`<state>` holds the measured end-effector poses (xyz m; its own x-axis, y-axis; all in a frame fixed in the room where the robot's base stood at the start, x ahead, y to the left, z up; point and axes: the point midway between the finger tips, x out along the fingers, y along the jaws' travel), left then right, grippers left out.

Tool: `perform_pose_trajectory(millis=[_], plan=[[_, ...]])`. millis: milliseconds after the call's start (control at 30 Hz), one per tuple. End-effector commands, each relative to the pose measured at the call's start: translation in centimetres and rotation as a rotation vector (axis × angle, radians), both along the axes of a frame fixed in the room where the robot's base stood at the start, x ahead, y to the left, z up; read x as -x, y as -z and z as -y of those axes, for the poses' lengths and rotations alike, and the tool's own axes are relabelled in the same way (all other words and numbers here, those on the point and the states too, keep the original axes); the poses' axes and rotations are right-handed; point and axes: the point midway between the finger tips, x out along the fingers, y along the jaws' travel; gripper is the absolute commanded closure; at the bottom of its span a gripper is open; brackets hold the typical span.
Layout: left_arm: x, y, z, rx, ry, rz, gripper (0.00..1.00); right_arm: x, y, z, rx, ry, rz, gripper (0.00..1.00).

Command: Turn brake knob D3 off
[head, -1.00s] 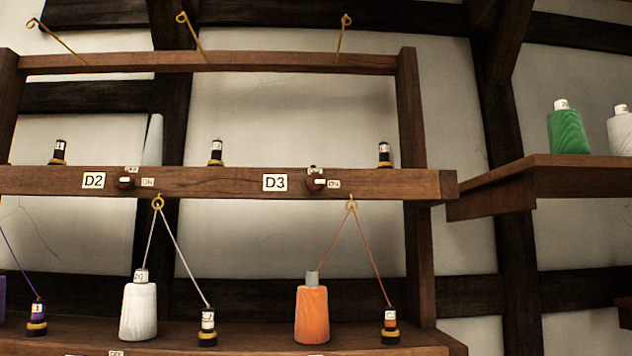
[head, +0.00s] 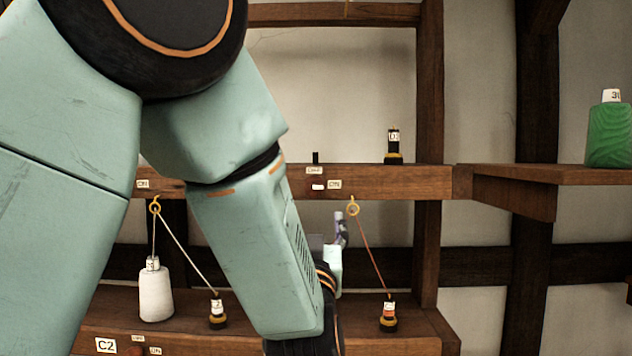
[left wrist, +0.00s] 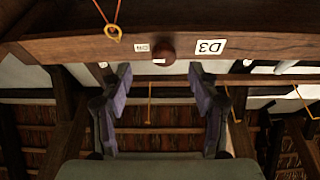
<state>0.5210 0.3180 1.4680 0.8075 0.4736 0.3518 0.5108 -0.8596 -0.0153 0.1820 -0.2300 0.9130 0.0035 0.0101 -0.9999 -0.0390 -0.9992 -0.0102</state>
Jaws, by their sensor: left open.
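Brake knob D3 (head: 318,187) is a small dark red knob with a white mark, on the front of the upper wooden rail. In the left wrist view, the knob (left wrist: 164,51) shows upside down between the D3 label (left wrist: 210,47) and the ON label (left wrist: 142,47). My left gripper (left wrist: 160,85) is open and empty, its fingers spread either side of the knob's line and apart from it. In the head view, my arm hides the D3 label.
A thread hangs from a brass eye (head: 353,207) to a small bobbin (head: 388,316) right of my gripper. A white cone (head: 156,291) and another bobbin (head: 218,312) stand on the lower shelf (head: 400,345). A green cone (head: 609,135) stands on the right shelf.

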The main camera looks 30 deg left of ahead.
Motion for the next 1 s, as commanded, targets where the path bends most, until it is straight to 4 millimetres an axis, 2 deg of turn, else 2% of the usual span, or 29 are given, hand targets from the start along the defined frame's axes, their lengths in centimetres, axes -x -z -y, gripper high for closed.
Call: perform_pose_trajectory(millis=[33,167,500,700,1000], plan=[[0.2,-1.4,-0.1,-0.004,-0.007,0.022,0.39,0.0,-0.4,0.0,0.0,0.0,0.0,0.6],[0.0,-2.4,-0.4,-0.004,-0.016,0.043,0.39,0.0,-0.7,0.0,0.0,0.0,0.0,0.6],[-4.1,-4.2,-2.7,-0.003,-0.017,0.043,0.39,0.0,-2.5,0.0,0.0,0.0,0.0,0.6],[-5.8,-4.9,-3.6,-0.005,-0.015,0.041,0.39,0.0,-3.2,0.0,0.0,0.0,0.0,0.6],[-6.2,-4.9,-3.8,-0.008,-0.013,0.04,0.39,0.0,-3.2,0.0,0.0,0.0,0.0,0.6]])
